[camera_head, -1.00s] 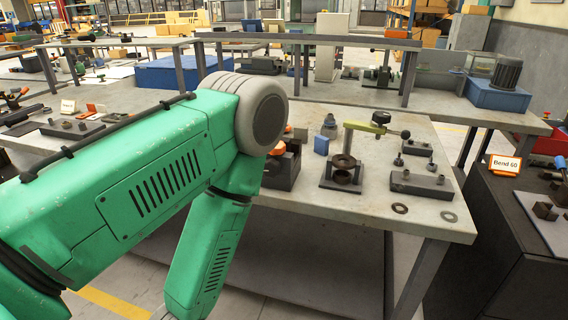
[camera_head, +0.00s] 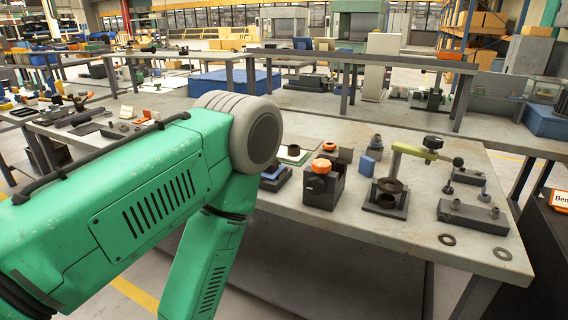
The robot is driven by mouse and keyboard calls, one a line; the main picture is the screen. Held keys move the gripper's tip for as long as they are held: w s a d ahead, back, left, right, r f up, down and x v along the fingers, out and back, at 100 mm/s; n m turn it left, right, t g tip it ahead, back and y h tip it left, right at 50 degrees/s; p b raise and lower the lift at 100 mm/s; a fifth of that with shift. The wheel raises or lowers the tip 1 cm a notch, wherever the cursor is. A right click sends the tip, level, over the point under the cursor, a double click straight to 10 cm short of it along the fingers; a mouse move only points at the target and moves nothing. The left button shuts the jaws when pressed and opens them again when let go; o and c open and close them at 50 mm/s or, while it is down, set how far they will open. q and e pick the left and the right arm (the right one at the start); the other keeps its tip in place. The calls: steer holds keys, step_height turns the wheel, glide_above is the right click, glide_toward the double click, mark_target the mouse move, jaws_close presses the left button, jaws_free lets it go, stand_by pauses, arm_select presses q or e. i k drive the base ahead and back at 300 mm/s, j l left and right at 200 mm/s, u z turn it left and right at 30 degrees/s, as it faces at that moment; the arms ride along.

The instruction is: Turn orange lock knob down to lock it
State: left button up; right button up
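The orange lock knob (camera_head: 321,166) sits on top of a dark block-shaped fixture (camera_head: 322,188) on the workbench, right of my green arm. A second orange piece (camera_head: 329,146) shows just behind it. The arbor press (camera_head: 388,190) with its yellow-green lever head (camera_head: 420,150) stands to the right of the fixture. My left arm comes in from the left and bends down in front of the bench. Its gripper is out of the picture below. My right arm and gripper do not show.
The workbench (camera_head: 400,226) has a blue block (camera_head: 367,166) behind the fixture and press. My arm hides the bench's middle left.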

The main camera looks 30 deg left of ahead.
mark_target(321, 165)
steer(key=u, duration=0.7)
